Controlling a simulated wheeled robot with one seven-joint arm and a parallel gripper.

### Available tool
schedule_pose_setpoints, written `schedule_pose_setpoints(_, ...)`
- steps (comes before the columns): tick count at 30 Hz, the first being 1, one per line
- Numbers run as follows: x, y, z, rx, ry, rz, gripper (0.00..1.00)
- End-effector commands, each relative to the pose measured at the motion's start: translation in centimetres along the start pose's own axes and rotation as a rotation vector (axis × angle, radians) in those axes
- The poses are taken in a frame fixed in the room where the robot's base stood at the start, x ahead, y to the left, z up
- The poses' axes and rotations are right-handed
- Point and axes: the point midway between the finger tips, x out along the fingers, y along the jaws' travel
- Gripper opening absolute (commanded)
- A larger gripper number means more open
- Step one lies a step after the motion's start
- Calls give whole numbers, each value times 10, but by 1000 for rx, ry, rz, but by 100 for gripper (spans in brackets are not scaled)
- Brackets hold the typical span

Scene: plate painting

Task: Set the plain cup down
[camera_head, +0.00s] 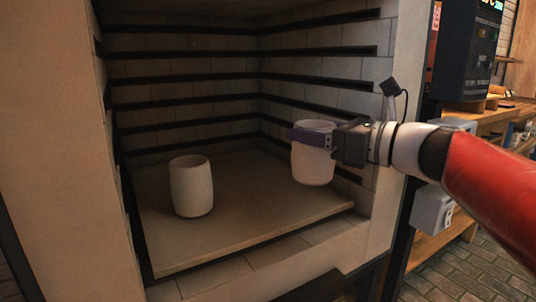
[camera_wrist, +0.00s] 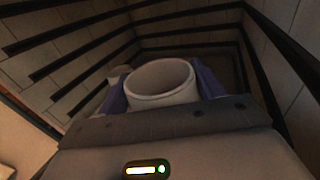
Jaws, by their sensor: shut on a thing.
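A plain whitish cup (camera_head: 313,166) is upright between the fingers of my gripper (camera_head: 311,139), inside the kiln at its right side. The cup's rim also shows in the wrist view (camera_wrist: 160,82), with my gripper's purple fingers (camera_wrist: 162,88) on both sides of it. My gripper is shut on this cup. The cup's base is close to the kiln shelf (camera_head: 245,222); I cannot tell whether it touches. A second plain whitish cup (camera_head: 191,187) stands upright on the shelf at the left, apart from my gripper.
The kiln's brick walls with dark horizontal grooves (camera_head: 190,87) enclose the shelf at the back and right. The right kiln edge (camera_head: 400,105) is close to my arm. The shelf between the two cups is clear. A dark control box (camera_head: 467,50) is outside at the right.

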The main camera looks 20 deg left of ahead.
Motion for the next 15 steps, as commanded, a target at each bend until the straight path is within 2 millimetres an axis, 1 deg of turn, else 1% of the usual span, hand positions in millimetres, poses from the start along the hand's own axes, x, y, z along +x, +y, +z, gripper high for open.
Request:
schedule_pose_setpoints(1,14,-5,0,1,0,4,37)
schedule_pose_setpoints(6,56,-22,1,0,0,4,37)
schedule_pose_setpoints(9,78,-31,1,-1,0,4,37)
schedule_pose_setpoints(15,114,-46,0,0,0,1,37)
